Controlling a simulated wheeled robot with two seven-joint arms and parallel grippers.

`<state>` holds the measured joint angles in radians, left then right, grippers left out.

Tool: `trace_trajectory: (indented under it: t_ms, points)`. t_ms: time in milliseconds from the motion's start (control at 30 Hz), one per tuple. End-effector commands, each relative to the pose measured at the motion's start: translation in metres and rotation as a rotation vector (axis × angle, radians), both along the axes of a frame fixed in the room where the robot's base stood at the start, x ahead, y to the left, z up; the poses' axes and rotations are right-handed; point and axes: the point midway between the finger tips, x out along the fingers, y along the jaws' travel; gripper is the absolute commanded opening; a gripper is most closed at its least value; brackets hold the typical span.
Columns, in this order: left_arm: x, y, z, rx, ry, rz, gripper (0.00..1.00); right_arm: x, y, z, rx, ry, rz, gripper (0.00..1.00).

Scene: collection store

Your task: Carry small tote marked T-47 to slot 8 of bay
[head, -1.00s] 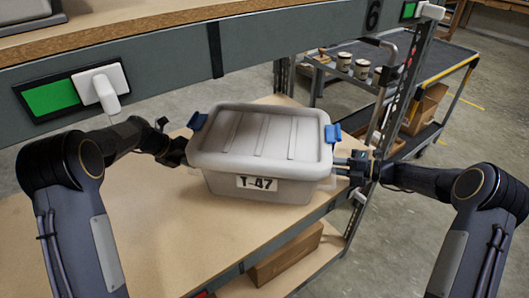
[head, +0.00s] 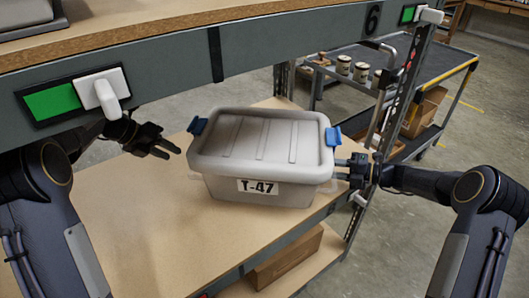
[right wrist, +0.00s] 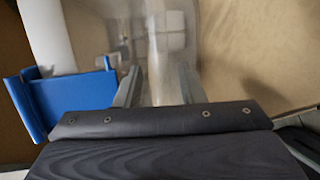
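The small tote marked T-47 (head: 262,165) is a grey lidded box with blue end clips. It sits level on the wooden shelf board, its label facing me. My left gripper (head: 170,150) is open and empty, a short way left of the tote and clear of it. My right gripper (head: 342,171) is at the tote's right end, just below the blue clip (head: 333,135). In the right wrist view its fingers (right wrist: 158,88) stand apart, with a pale translucent part of the tote between or just beyond them. The blue clip (right wrist: 70,100) shows there too.
The shelf board (head: 150,225) is bare left of the tote. A cardboard box (head: 285,258) lies below. A cart with cans (head: 361,70) stands beyond.

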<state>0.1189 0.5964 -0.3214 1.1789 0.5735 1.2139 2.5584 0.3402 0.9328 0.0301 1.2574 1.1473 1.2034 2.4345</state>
Motion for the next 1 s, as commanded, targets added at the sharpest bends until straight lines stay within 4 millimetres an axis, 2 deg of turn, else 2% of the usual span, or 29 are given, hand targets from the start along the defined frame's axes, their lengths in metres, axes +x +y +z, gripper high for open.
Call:
trace_trajectory:
  t_ms: [100,267,367,700,833,1000]
  points:
    - [-0.004,0.008,0.009,0.002,-0.001,0.002,0.36,0.000,0.000,0.000,0.000,0.000,0.000,0.36]
    - [-0.006,0.010,0.012,0.002,0.001,0.001,0.36,-0.002,-0.008,0.001,-0.001,0.000,-0.003,0.36]
    - [-0.006,0.010,0.012,0.002,0.001,0.001,0.36,-0.008,-0.022,0.004,-0.001,0.000,-0.003,0.36]
    - [-0.005,0.010,0.012,0.001,0.001,0.001,0.36,-0.032,-0.088,0.018,-0.001,0.000,-0.004,0.36]
    - [-0.005,0.010,0.012,0.001,0.001,0.001,0.36,-0.037,-0.103,0.021,-0.001,0.000,-0.003,0.36]
    - [-0.005,0.010,0.012,0.001,0.001,0.001,0.36,-0.041,-0.110,0.024,0.000,0.000,0.000,0.36]
